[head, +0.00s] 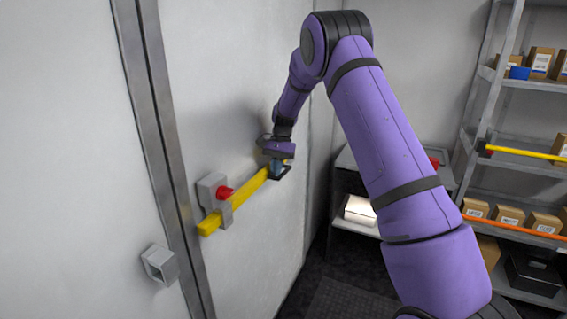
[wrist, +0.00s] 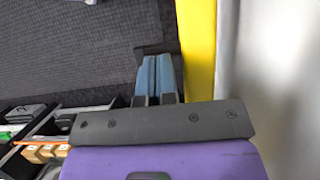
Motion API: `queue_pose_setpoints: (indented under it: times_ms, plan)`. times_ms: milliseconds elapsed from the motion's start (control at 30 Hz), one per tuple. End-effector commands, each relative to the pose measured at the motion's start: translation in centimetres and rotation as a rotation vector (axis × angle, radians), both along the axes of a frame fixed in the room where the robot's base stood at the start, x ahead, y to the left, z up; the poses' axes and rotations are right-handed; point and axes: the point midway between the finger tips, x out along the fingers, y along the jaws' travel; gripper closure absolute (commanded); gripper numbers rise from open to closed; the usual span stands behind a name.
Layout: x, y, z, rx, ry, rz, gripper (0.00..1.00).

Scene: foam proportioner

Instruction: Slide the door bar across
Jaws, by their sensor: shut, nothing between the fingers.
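The yellow door bar (head: 246,186) lies along the pale wall panel and runs through a grey bracket (head: 211,190) with a red knob (head: 225,192). Its near end sticks out a little past the bracket, short of the metal door post. An empty grey square socket (head: 160,264) sits across that post. My gripper (head: 279,170) is at the bar's far end. In the wrist view, my blue fingers (wrist: 157,72) are together with nothing between them, just left of the bar (wrist: 197,50). A dark piece shows behind the fingertips; whether they touch it or the bar is unclear.
The grey metal post (head: 158,140) runs between bracket and socket. A low grey shelf (head: 345,222) stands beyond the wall corner. Shelving with boxes (head: 510,215) is at the right. Dark floor (head: 340,295) lies open below the bar.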

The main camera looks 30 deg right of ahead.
Motion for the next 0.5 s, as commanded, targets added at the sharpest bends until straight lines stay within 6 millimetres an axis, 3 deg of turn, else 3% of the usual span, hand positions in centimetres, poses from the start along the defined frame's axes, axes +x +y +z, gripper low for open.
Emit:
queue_pose_setpoints:
  times_ms: [200,500]
  plan:
    - [-4.0,5.2,0.0,0.002,0.004,0.005,1.00]
    - [-8.0,10.2,-0.1,0.001,0.003,0.003,1.00]
